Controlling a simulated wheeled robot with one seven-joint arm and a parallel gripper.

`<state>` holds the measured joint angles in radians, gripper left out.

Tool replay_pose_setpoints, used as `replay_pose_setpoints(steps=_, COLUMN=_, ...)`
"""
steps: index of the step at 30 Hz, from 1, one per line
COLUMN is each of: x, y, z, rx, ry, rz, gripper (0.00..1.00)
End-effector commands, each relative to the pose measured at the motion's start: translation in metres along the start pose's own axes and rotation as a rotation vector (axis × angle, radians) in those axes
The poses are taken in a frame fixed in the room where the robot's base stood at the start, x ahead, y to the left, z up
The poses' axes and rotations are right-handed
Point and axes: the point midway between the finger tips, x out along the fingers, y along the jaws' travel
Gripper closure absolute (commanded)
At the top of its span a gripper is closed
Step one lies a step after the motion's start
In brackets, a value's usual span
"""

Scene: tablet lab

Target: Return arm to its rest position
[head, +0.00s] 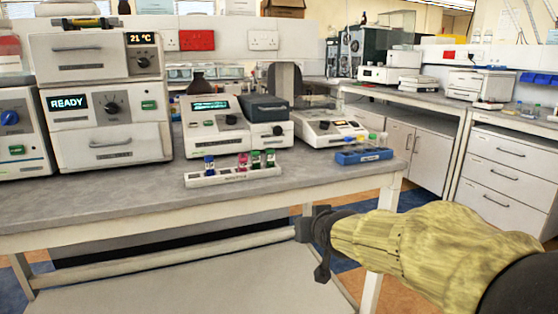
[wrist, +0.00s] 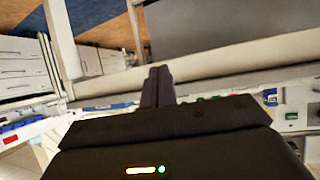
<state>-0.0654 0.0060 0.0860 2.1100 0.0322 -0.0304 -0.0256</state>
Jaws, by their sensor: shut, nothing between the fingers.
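My gripper (head: 318,246) is in front of the grey bench's (head: 75,198) front edge, below the level of its top, at the end of my sleeved arm. In the wrist view its dark fingers (wrist: 158,86) are together, with nothing between them. The gripper is apart from the things on the bench.
A white rack (head: 234,178) with several coloured vials stands near the bench's front edge. A blue rack (head: 363,156) stands at its right end. Instruments fill the back, including a READY unit (head: 105,120). The bench leg and rail (head: 165,262) are close to my gripper.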

Motion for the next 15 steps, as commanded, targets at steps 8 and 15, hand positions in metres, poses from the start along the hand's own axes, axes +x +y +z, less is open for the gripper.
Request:
replay_pose_setpoints(steps=8, x=-0.041, y=0.037, z=0.155, rx=0.058, ry=-0.475, rz=0.075, gripper=1.00)
replay_pose_setpoints(steps=15, x=-0.097, y=0.045, z=0.243, rx=0.109, ry=-0.772, rz=0.095, gripper=1.00)
